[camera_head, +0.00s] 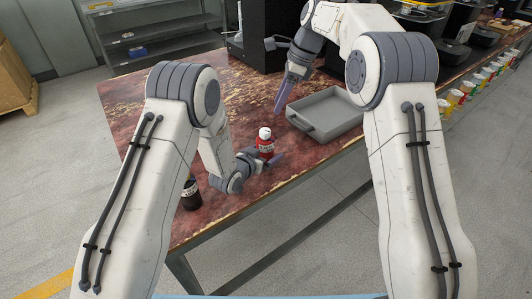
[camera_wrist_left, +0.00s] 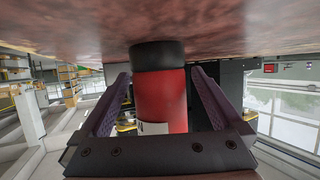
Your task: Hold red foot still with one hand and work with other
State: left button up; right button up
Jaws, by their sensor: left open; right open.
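A red bottle (camera_head: 265,146) with a white cap and a pale label stands upright on the worn reddish-brown table (camera_head: 140,112). My left gripper (camera_head: 264,160) is low at the bottle, open, with a finger on either side. In the left wrist view, which looks upside down, the red body (camera_wrist_left: 162,95) and its black foot lie between the open fingers (camera_wrist_left: 160,100); gaps show on both sides. The cap end is hidden there. My right gripper (camera_head: 280,98) is open and empty, pointing down over the table behind the bottle, apart from it.
A grey tray (camera_head: 335,118) lies right of the bottle near the table's front edge. A dark bottle (camera_head: 191,194) stands at the near left, partly behind my left arm. Black machines fill the back; several coloured cans (camera_head: 455,97) line the right edge. The table's left is clear.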

pick_arm(q)
jog(key=c, duration=1.2)
jog(key=shift+c, duration=1.4)
pick_arm(e)
jog(key=shift+o, duration=2)
jog(key=f+y, duration=0.2)
jog(key=a+f+y, duration=0.1)
jog(key=f+y, duration=0.1)
jog(key=a+f+y, duration=0.1)
jog(key=f+y, duration=0.1)
jog(key=shift+w+a+f+g, duration=0.1)
jog(key=shift+a+f+g, duration=0.1)
jog(key=shift+g, duration=0.1)
jog(key=d+f+y, duration=0.1)
jog(key=y, duration=0.1)
jog(key=d+f+y, duration=0.1)
jog(key=f, duration=0.1)
jog(key=shift+s+d+t+y, duration=0.1)
jog(key=shift+s+t+y, duration=0.3)
jog(key=m+t+y, duration=0.1)
jog(key=t+y, duration=0.2)
jog(key=y, duration=0.1)
send_near(267, 132)
jog(key=a, duration=0.2)
jog(key=w+a, duration=0.3)
jog(key=a, duration=0.8)
jog(key=shift+a+f+m, duration=0.2)
jog(key=shift+f+m, duration=0.05)
jog(key=shift+m, duration=0.05)
grip_shut()
